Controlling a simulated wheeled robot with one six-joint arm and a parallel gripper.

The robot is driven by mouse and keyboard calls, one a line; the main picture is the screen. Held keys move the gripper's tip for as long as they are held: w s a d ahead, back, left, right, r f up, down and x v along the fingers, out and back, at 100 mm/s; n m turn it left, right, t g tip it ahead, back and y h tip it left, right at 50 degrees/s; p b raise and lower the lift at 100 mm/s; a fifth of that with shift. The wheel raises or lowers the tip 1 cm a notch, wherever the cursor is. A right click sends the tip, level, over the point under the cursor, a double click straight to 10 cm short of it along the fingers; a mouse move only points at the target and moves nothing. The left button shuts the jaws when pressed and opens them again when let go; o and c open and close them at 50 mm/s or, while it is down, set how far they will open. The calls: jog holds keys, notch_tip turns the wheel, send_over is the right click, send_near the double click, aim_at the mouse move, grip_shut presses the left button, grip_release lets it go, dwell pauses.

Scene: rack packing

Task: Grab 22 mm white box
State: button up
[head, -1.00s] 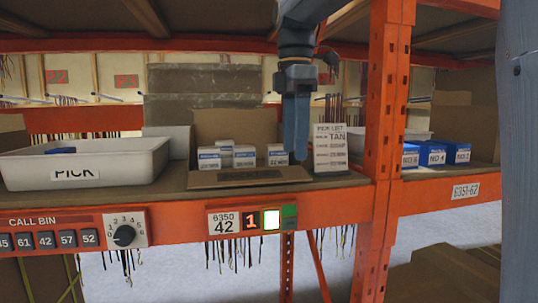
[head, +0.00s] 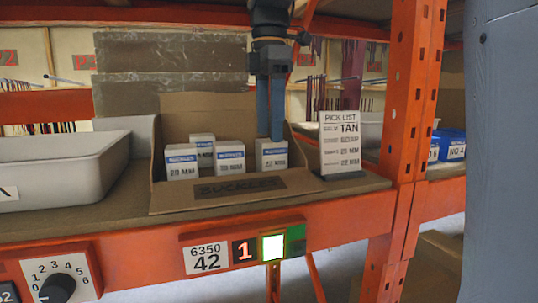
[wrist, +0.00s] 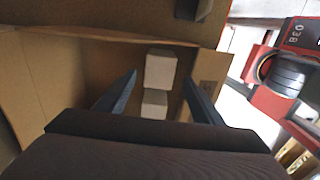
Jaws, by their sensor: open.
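Several small white boxes with blue bands stand upright in an open cardboard bin (head: 222,207) labelled BUCKLES. The rightmost white box (head: 272,160) appears to read 22 MM, though the small print is blurred. Beside it are a middle box (head: 231,162), a box behind (head: 203,148) and a left box (head: 181,164); their sizes are hard to read. My gripper (head: 277,138) points down at the rightmost box, its fingers overlapping that box's top in the picture. In the wrist view my gripper (wrist: 159,76) is open, with two pale boxes (wrist: 160,70) (wrist: 154,103) showing between the fingers.
A pick list card (head: 340,145) stands right of the bin, by an orange upright (head: 405,100). A pale tray (head: 75,175) sits to the left. A shelf beam is overhead. A call-bin dial (head: 58,288) is on the front beam.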

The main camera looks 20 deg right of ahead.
aim_at(272, 151)
jog(key=shift+d+f+p, duration=0.15)
jog(key=shift+f+p, duration=0.55)
jog(key=shift+f, duration=0.95)
jog(key=shift+d+f+p, duration=0.15)
jog(key=shift+f+p, duration=0.55)
jog(key=shift+f, duration=0.95)
jog(key=c, duration=1.3)
jog(key=shift+o, duration=0.2)
jog(key=shift+r, duration=0.15)
